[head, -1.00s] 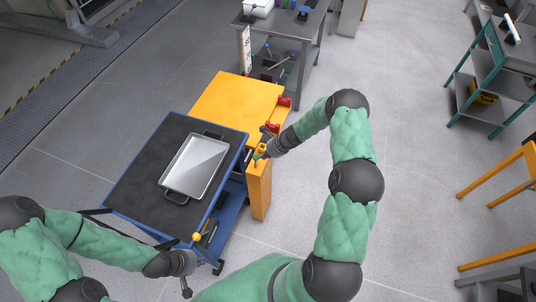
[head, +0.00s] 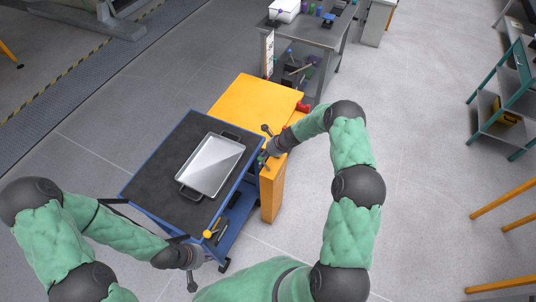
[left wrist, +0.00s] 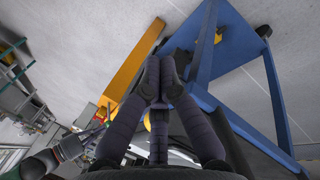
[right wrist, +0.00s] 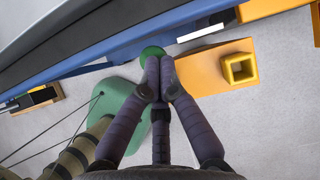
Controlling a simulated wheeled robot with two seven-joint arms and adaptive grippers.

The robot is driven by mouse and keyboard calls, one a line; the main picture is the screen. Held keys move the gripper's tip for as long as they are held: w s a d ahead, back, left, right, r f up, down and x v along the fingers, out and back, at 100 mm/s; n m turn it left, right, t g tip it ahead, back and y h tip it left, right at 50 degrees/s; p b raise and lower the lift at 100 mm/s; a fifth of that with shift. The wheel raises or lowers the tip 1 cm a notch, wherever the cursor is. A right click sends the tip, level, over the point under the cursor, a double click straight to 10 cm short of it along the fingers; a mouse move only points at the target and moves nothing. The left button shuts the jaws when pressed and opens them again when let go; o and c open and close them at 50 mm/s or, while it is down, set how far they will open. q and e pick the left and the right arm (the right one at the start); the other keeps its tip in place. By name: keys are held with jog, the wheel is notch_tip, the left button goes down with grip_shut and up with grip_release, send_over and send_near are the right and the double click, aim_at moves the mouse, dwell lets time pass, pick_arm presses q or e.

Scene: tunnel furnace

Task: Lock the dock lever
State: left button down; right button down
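The dock lever's green knob (right wrist: 152,52) shows in the right wrist view, right at my right fingertips and partly hidden by them. My right gripper (right wrist: 158,82) has its fingers together; I cannot tell whether it touches the knob. In the head view my right gripper (head: 265,154) is at the corner between the blue cart (head: 150,203) and the orange dock (head: 250,100). The lever's shaft is hidden. My left gripper (left wrist: 161,78) is shut and empty, low beside the cart's near corner, apart from the yellow knob (left wrist: 218,36).
A metal tray (head: 211,165) lies on the cart's dark top. An orange post (head: 272,195) stands by the cart's right side. A grey workbench (head: 315,38) is behind the dock.

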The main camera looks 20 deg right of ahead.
jog(key=shift+w+a, duration=0.1)
jog(key=shift+w, duration=0.05)
dwell(0.5)
notch_tip(320, 180, up, 12)
jog(key=p, duration=0.3)
jog(key=shift+w+d+f, duration=0.25)
jog(key=shift+w+d, duration=0.1)
jog(key=shift+w, duration=0.05)
